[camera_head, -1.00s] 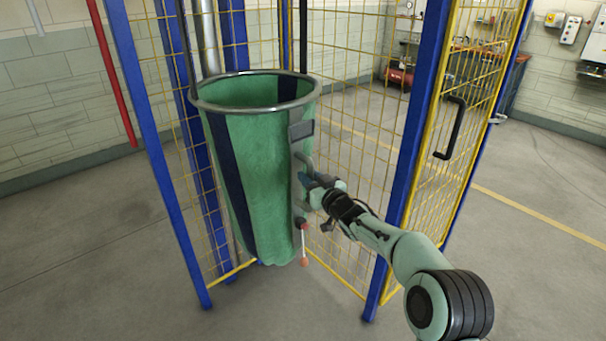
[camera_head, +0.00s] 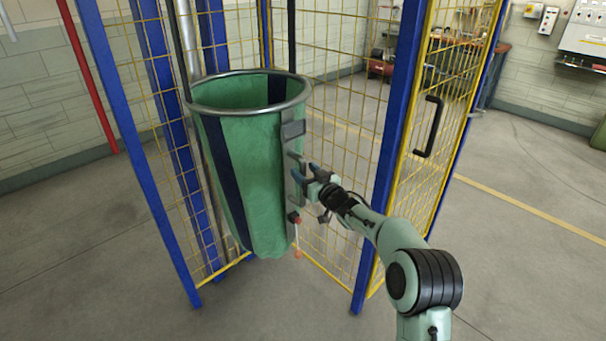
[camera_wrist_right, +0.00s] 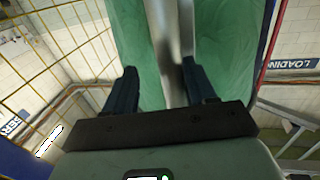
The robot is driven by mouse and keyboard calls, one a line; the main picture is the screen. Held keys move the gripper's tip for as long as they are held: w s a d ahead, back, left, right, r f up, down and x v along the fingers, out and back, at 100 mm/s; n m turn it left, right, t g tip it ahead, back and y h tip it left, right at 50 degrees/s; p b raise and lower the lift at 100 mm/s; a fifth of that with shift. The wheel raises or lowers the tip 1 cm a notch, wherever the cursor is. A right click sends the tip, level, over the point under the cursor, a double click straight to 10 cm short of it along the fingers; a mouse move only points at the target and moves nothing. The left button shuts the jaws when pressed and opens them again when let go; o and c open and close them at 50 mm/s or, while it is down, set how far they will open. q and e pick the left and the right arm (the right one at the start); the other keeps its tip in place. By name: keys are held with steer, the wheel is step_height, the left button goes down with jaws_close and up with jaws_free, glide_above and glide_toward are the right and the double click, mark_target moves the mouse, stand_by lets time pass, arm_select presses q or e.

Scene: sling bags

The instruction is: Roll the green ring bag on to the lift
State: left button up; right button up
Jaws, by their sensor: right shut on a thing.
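The green ring bag (camera_head: 262,180), green cloth with dark blue stripes, hangs upright and open-topped from a grey metal ring (camera_head: 250,112) in the head view. A grey metal strip with a handle (camera_head: 293,165) runs down its right side. My right gripper (camera_head: 306,178) is at this strip, shut on the handle. In the right wrist view, a metal bar (camera_wrist_right: 168,45) stands between the two fingers (camera_wrist_right: 163,88), with green cloth on both sides. The lift, a cage with blue posts (camera_head: 150,190) and yellow mesh, surrounds the bag's back and sides. My left gripper is not in view.
A yellow mesh door with a black handle (camera_head: 428,127) stands open at the right, close to my right arm. A red pipe (camera_head: 90,75) runs down the left wall. Grey floor (camera_head: 80,250) lies clear in front and to the left.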

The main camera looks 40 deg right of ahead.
steer(key=shift+s+d, duration=0.1)
steer(key=shift+d, duration=0.1)
steer(key=s+a+b, duration=0.2)
steer(key=s, duration=1.1)
steer(key=shift+b, duration=0.3)
stand_by(0.8)
